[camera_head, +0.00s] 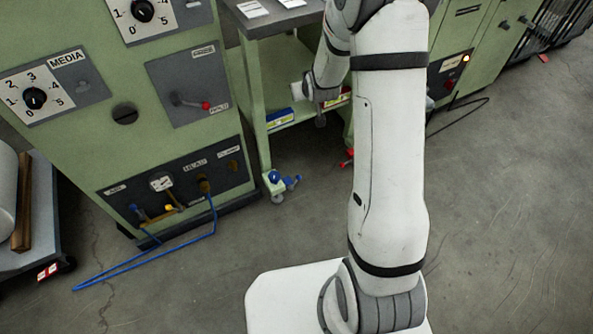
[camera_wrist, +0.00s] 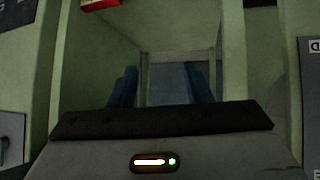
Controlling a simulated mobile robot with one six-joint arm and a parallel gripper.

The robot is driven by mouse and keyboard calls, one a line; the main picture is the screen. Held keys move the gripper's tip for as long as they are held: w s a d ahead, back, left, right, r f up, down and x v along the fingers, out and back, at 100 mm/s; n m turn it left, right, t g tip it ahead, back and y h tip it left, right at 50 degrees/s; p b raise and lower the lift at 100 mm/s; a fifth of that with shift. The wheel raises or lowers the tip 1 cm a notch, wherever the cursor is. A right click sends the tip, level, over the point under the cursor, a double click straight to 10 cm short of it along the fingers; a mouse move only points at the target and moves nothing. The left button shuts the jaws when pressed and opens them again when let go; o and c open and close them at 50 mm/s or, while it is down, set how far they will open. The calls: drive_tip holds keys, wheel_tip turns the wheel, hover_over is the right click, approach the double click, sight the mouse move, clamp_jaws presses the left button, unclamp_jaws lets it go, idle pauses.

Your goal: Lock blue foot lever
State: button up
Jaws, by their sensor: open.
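The blue foot lever (camera_head: 292,181) sits low at the near leg of the green workbench, beside a caster near the floor, in the head view. The gripper's fingers are not clear there. I cannot make out the blue lever in the wrist view.
A red foot lever (camera_head: 347,158) is at another bench leg, right of the blue one. Boxes (camera_head: 279,118) lie on the bench's lower shelf. A green control cabinet (camera_head: 88,125) stands left, with a blue cable (camera_head: 150,262) looping onto the floor. Open floor lies in front.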

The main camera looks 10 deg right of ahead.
drive_tip(key=w+f+t+b, duration=0.1)
drive_tip(key=w+f+b, duration=0.3)
drive_tip(key=f, duration=0.8)
drive_tip(key=t+y+b, duration=0.2)
drive_tip(key=t+b, duration=0.3)
drive_tip(key=b, duration=0.6)
hover_over(298, 176)
drive_tip(key=d, duration=0.1)
drive_tip(key=shift+n, duration=0.4)
drive_tip(key=f, duration=2.9)
drive_tip(key=shift+d+f, duration=0.2)
drive_tip(key=shift+f, duration=0.05)
drive_tip(key=s+f+t+b, duration=0.25)
drive_tip(key=s+f, duration=0.25)
drive_tip(key=f, duration=0.5)
drive_tip(key=shift+g, duration=0.25)
drive_tip(key=w+b, duration=0.1)
drive_tip(key=w, duration=0.1)
drive_tip(key=w+a+b, duration=0.1)
drive_tip(key=w+b, duration=0.1)
drive_tip(key=w, duration=0.1)
drive_tip(key=shift+w+r, duration=0.2)
drive_tip(key=shift+w, duration=0.15)
drive_tip(key=shift+w+a+r+b, duration=0.15)
drive_tip(key=shift+w+b, duration=0.25)
drive_tip(key=shift+w, duration=0.4)
drive_tip(key=shift+c, duration=0.5)
